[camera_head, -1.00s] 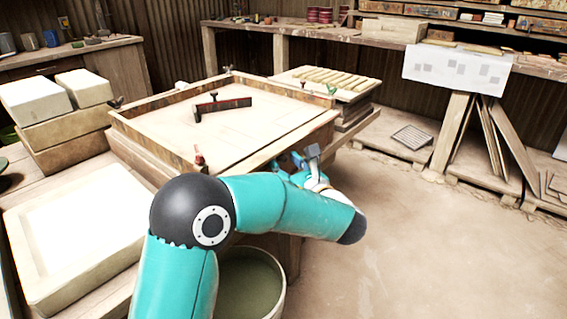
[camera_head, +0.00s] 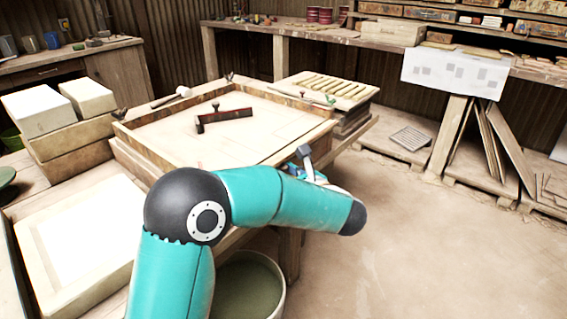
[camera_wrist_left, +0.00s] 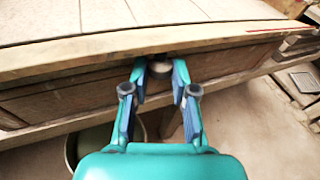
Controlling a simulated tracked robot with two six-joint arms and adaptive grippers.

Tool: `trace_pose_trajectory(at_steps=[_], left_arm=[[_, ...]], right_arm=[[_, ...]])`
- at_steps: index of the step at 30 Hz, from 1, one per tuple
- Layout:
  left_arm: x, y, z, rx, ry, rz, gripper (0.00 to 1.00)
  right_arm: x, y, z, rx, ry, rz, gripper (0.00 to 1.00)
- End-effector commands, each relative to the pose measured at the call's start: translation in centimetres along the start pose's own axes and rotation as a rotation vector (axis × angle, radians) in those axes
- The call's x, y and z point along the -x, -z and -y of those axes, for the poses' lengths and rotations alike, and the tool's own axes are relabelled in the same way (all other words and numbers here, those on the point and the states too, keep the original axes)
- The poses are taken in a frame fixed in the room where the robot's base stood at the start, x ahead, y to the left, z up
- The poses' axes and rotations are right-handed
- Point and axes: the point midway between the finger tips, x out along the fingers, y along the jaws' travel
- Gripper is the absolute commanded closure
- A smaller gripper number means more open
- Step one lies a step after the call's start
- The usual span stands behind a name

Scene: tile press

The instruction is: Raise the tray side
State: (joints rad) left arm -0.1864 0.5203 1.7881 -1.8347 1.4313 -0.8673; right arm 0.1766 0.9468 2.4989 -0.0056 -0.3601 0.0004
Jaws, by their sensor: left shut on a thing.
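The wooden tray (camera_head: 160,150) stands on the bench at centre left, with a pale flat bed inside raised wooden sides. Its near right tray side (camera_head: 318,131) shows as a light wooden edge, partly hidden by my left arm. In the left wrist view the tray side (camera_wrist_left: 215,68) runs across the picture. My left gripper (camera_wrist_left: 160,66) is shut on a small round knob (camera_wrist_left: 159,70) just below the top edge of this side. In the head view the left gripper (camera_head: 307,166) is mostly hidden behind my forearm. My right gripper is not in view.
A dark red-ended bar (camera_head: 226,117) lies on the tray bed, with a mallet (camera_head: 172,97) behind the tray. A bucket (camera_head: 246,286) stands below my forearm. White blocks (camera_head: 38,108) are stacked at left. The floor at right is open.

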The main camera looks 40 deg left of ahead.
Motion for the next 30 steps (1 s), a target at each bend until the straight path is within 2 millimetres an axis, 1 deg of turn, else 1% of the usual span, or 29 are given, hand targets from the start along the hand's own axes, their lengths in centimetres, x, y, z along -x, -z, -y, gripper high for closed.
trace_pose_trajectory(at_steps=[1,14,21,26,30], left_arm=[[0.5,-1.0,0.3,0.012,0.005,-0.044,1.00],[1.1,-3.3,0.6,0.169,0.003,-0.418,1.00],[1.0,-4.5,0.5,0.254,0.002,-0.624,1.00],[0.8,-5.2,0.5,0.302,0.001,-0.740,1.00],[0.6,-5.9,0.4,0.343,0.000,-0.834,1.00]], right_arm=[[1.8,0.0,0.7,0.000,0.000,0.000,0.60],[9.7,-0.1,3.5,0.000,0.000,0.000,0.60],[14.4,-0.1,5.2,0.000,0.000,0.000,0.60],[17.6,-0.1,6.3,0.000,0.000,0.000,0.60],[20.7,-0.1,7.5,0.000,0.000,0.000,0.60]])
